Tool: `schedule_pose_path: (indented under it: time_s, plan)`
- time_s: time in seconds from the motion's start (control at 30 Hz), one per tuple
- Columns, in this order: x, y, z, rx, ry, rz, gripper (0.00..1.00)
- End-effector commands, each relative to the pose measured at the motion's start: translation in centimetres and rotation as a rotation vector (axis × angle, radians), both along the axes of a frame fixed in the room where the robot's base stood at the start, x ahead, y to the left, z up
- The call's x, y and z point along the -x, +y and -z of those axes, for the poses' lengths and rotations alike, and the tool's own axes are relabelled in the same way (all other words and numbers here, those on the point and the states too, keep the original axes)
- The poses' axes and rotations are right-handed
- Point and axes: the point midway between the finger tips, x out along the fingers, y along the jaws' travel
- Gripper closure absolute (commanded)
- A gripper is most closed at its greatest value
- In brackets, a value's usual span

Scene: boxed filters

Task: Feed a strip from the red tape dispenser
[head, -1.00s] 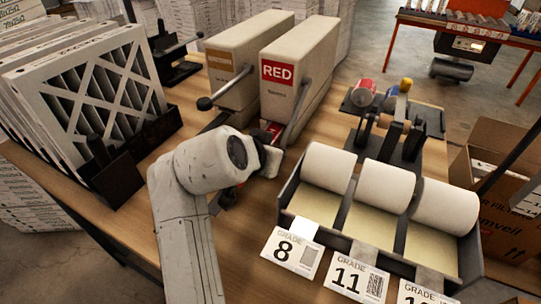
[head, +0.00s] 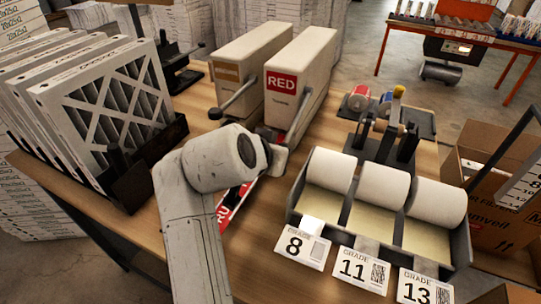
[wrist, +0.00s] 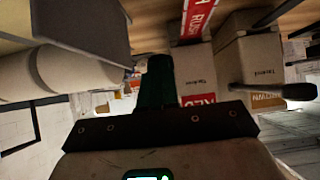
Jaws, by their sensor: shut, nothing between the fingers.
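The red tape dispenser (head: 305,75) is a tall cream box with a red "RED" label, standing at the back middle of the bench. Its side lever (head: 302,122) slants down toward my wrist. A red strip with white lettering (head: 232,205) lies out in front of the dispenser, partly hidden by my arm. In the wrist view the strip (wrist: 197,18) runs out from the dispenser (wrist: 200,75). My gripper (wrist: 158,65) is shut and empty, with its dark fingers in front of the dispenser. In the head view my wrist hides the fingers; contact with the lever cannot be told.
A second cream dispenser (head: 250,65) with a tan label and lever stands just left. A rack of filters (head: 105,100) is at the left. A tray of white label rolls (head: 375,225) sits at the right front. A tape stand (head: 385,125) is behind it.

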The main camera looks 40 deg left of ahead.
Motion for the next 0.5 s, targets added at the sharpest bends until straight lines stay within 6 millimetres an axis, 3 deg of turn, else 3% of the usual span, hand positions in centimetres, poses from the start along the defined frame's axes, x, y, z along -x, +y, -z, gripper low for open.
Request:
schedule_pose_path:
  time_s: [0.5]
  plan:
    - [6.1, -1.1, -5.3, -0.004, -0.004, -0.005, 1.00]
